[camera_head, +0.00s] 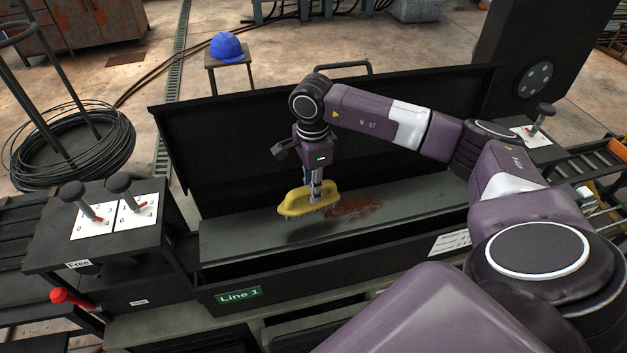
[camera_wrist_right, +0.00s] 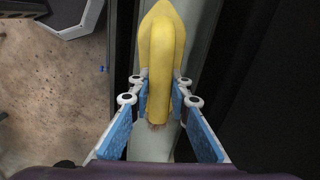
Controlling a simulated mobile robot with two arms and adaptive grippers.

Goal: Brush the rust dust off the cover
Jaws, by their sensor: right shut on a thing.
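My right gripper (camera_head: 316,186) is shut on a yellow brush (camera_head: 296,204) and holds it bristles down over the cover (camera_head: 240,236). In the right wrist view my right gripper (camera_wrist_right: 159,92) has its blue-padded fingers on both sides of the brush's yellow handle (camera_wrist_right: 162,60). The cover is a long dark grey-green panel. A reddish-brown patch of rust dust (camera_head: 356,207) lies on it, just right of the brush. I cannot tell whether the bristles touch the cover. My left gripper is not in view.
A raised black lid (camera_head: 190,150) stands behind the cover. A lever console (camera_head: 110,240) with a red-knobbed handle (camera_head: 62,296) stands at the left. A second lever (camera_head: 541,115) stands at the right. A blue hard hat (camera_head: 227,47) rests on a stool behind.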

